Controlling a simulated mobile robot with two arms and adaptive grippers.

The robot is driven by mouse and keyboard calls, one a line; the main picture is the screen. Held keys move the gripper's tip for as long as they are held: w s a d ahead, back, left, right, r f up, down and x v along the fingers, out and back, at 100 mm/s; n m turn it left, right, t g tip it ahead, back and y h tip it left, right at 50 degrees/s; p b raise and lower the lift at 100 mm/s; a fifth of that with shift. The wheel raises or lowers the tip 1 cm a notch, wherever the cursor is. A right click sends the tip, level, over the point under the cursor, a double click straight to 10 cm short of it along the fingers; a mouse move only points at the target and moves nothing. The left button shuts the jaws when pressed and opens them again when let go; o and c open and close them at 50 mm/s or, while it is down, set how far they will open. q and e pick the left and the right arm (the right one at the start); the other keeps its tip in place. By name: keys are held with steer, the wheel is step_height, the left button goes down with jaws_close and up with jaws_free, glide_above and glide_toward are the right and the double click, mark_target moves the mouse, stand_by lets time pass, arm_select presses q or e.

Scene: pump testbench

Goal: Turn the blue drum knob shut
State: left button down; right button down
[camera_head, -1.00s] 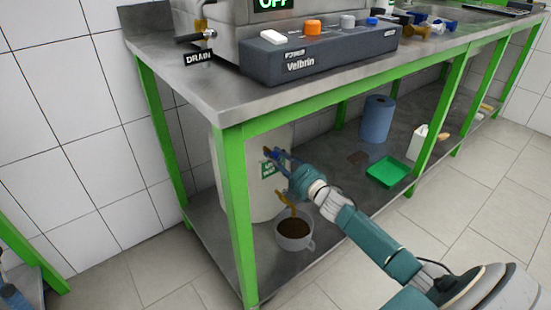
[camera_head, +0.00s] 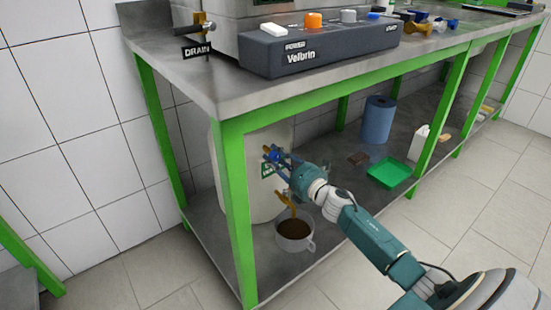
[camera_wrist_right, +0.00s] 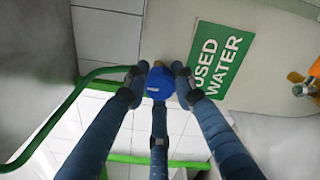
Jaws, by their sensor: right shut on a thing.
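The pale drum (camera_head: 230,185) stands on the lower shelf behind the green table leg. Its blue knob (camera_head: 272,155) is on the front, above a brass spout (camera_head: 284,200). My right gripper (camera_head: 279,160) is shut on the blue knob. In the right wrist view the knob (camera_wrist_right: 160,85) sits between the dark fingertips, close to the green USED WATER label (camera_wrist_right: 216,68). A brown stream shows between the spout and a light mug (camera_head: 295,245), which holds dark brown liquid. My left gripper is out of view.
A green tray (camera_head: 390,172), a blue roll (camera_head: 377,120) and a white bottle (camera_head: 418,143) stand further right on the shelf. The steel benchtop (camera_head: 190,75) above carries the Velbrin switch box (camera_head: 320,45). Floor in front is clear.

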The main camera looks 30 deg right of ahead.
steer(key=shift+d, duration=0.1)
stand_by(0.3)
steer(key=c, duration=1.4)
jaws_free()
steer(key=shift+s, duration=0.1)
steer(key=shift+s+f, duration=0.1)
steer(key=shift+s, duration=0.3)
steer(key=s, duration=1.1)
steer(key=shift+d, duration=0.45)
